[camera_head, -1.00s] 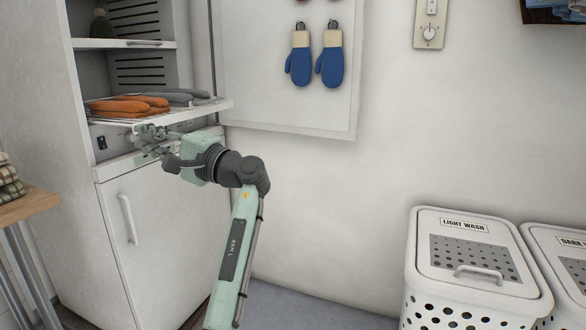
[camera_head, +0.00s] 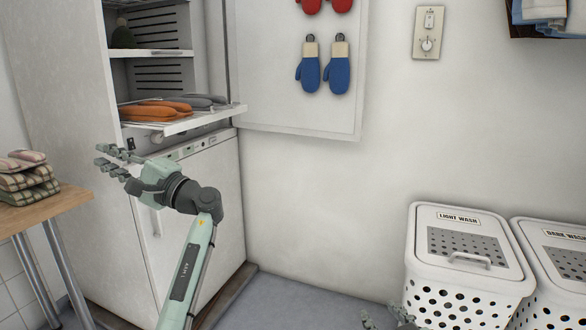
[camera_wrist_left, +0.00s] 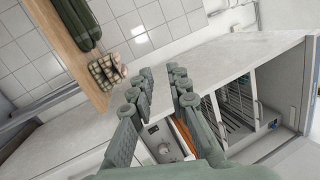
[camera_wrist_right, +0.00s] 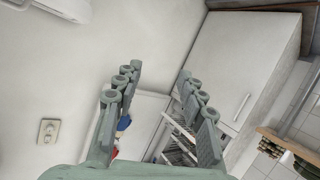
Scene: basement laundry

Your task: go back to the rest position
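My left gripper (camera_head: 118,163) is in front of the white cabinet, left of its lower door. Its fingers are apart, with a narrow empty gap between them in the left wrist view (camera_wrist_left: 162,82). My right gripper (camera_head: 388,320) shows only at the bottom edge of the head view. In the right wrist view (camera_wrist_right: 160,85) its fingers are wide apart with nothing between them. The white cabinet (camera_head: 190,225) stands open at the top, with orange and grey items (camera_head: 155,109) on a pulled-out rack (camera_head: 195,118).
A wooden table (camera_head: 45,210) with folded checked cloths (camera_head: 25,178) stands at the left. Two white hampers, light wash (camera_head: 462,290) and dark wash (camera_head: 560,275), stand at the right. Some floor between cabinet and hampers is clear.

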